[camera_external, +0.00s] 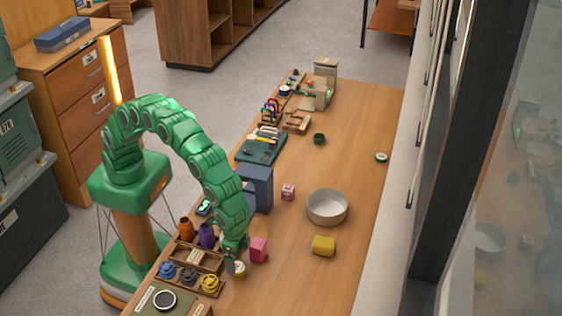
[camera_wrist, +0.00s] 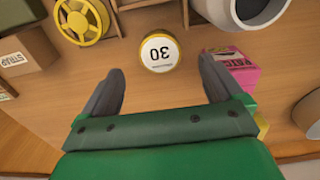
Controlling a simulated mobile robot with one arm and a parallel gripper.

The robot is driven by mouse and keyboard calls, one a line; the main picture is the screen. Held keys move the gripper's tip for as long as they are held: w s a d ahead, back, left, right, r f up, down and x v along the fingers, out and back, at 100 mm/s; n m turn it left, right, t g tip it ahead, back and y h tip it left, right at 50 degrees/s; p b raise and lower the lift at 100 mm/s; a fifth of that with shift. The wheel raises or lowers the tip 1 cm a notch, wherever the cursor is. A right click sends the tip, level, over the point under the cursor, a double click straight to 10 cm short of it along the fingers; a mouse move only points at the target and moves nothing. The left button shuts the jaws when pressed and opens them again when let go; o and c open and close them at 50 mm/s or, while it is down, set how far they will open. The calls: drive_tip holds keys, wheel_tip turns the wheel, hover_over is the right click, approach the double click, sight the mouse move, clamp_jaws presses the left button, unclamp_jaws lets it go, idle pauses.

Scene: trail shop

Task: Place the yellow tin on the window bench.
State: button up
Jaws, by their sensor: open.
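A round tin with a yellow side and a white lid marked 30 (camera_wrist: 160,52) stands on the wooden window bench (camera_external: 352,161). In the external view the tin (camera_external: 239,270) shows beside the compartment tray, partly covered by my gripper. My gripper (camera_wrist: 161,70) is open and empty, pointing down. In the wrist view the tin lies between and just beyond the two fingertips. I cannot tell how far above it they are. In the external view my gripper (camera_external: 234,258) is at the bench's near part.
A pink box (camera_external: 259,249) stands close right of the tin. A yellow block (camera_external: 323,245) and a grey bowl (camera_external: 327,207) are further right. A wooden tray (camera_external: 196,257) with coloured spools lies left.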

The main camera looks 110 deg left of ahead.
sight(238, 267)
drive_tip(key=shift+s+f, duration=0.1)
drive_tip(key=shift+f, duration=2.25)
drive_tip(key=shift+c, duration=0.4)
drive_tip(key=c, duration=1.2)
drive_tip(key=shift+o, duration=0.2)
drive_tip(key=shift+r, duration=0.1)
